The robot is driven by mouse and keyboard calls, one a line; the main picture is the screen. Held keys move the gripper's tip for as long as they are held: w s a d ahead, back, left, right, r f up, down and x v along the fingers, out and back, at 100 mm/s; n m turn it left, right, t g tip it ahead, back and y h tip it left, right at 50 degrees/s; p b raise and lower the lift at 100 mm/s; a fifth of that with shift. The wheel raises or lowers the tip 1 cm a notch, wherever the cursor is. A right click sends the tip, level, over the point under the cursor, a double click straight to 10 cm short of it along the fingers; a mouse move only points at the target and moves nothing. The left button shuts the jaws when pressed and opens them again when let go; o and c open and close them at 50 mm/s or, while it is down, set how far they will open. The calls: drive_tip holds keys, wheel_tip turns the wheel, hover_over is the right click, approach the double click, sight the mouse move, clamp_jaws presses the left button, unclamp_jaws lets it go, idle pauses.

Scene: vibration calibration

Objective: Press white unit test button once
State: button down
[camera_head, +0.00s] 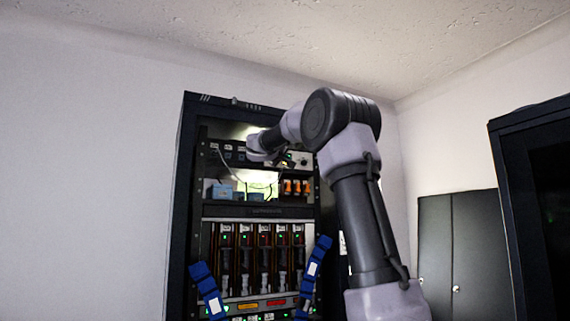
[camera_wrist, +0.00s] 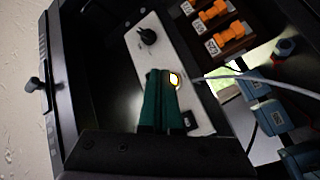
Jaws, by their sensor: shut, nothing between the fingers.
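The white unit (camera_wrist: 134,42) is a pale panel inside the cabinet, tilted across the wrist view. In the head view my arm reaches into the cabinet's upper bay and hides most of the unit, and the fingertips do not show clearly.
Orange connectors (camera_wrist: 213,11) sit beside the panel, and blue connectors (camera_wrist: 270,117) with a white cable (camera_wrist: 232,76) lie to the right. The dark cabinet frame (camera_head: 184,165) encloses the bay. Blue straps or handles (camera_head: 206,290) stick out lower down. Another dark cabinet (camera_head: 505,190) stands right.

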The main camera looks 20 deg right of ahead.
drive_tip(key=shift+s, duration=0.15)
drive_tip(key=shift+s+d, duration=0.1)
drive_tip(key=shift+s, duration=2.3)
